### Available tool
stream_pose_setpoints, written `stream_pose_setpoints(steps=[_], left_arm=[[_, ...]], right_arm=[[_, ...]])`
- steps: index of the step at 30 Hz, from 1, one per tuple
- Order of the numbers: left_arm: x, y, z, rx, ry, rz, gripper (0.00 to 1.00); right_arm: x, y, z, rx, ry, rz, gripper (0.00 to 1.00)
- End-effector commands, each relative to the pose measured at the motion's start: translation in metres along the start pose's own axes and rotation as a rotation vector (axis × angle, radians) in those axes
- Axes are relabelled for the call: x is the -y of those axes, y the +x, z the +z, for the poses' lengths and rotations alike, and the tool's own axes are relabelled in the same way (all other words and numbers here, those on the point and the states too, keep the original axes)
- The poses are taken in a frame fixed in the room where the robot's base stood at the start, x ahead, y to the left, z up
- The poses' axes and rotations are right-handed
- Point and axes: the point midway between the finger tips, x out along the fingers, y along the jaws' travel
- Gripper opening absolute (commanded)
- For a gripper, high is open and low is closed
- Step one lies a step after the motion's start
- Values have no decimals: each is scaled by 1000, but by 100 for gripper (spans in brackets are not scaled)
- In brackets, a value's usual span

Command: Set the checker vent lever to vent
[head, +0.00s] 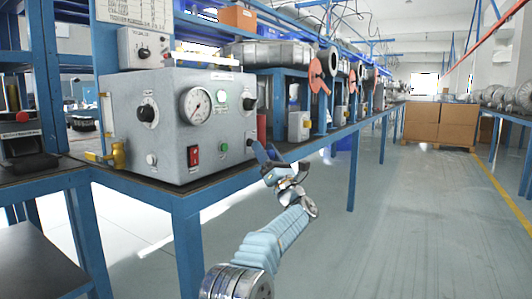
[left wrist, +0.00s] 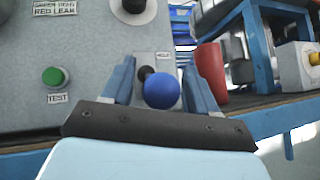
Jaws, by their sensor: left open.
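The checker is a grey box (head: 175,120) on the blue bench, with a round gauge (head: 196,106), knobs and buttons on its front. In the left wrist view, a lever with a blue ball knob (left wrist: 162,91) and a dark stem stands at the panel's right part, beside a small label too small to read surely. My left gripper (head: 266,153) is at the lower right of the checker's front. In the left wrist view its two blue fingers (left wrist: 158,75) are apart, with the ball knob between them and gaps on both sides. The lever is mostly hidden in the head view.
A green test button (left wrist: 52,76) and a black knob (left wrist: 133,6) are on the panel near the lever. A red cylinder (left wrist: 210,73) stands just right of the fingers. The bench edge runs below. The aisle floor (head: 385,220) to the right is clear.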

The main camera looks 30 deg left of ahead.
Motion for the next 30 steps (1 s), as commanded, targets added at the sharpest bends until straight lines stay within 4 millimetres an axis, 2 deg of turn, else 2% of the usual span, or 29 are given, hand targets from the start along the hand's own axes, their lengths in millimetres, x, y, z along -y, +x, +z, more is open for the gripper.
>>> stream_pose_setpoints(steps=[5, 8, 15, 21, 25, 30], left_arm=[[1, -6, 0, 0, -1, -1, 59], [1, -21, -1, -1, 0, -3, 59], [1, -78, 0, -1, 0, -5, 59], [0, -119, 0, 0, 0, -3, 59], [0, -133, 0, 0, 0, -1, 59], [0, -139, 0, 0, 0, 0, 59]], right_arm=[[-1, 3, 0, 0, 0, 0, 43], [-3, 8, 0, -1, 0, 0, 43], [-4, 12, 0, -3, 1, 0, 43], [-4, 12, 0, -3, 1, 0, 43], [-4, 12, 0, -3, 1, 0, 43], [-4, 12, 0, -3, 1, 0, 43]])
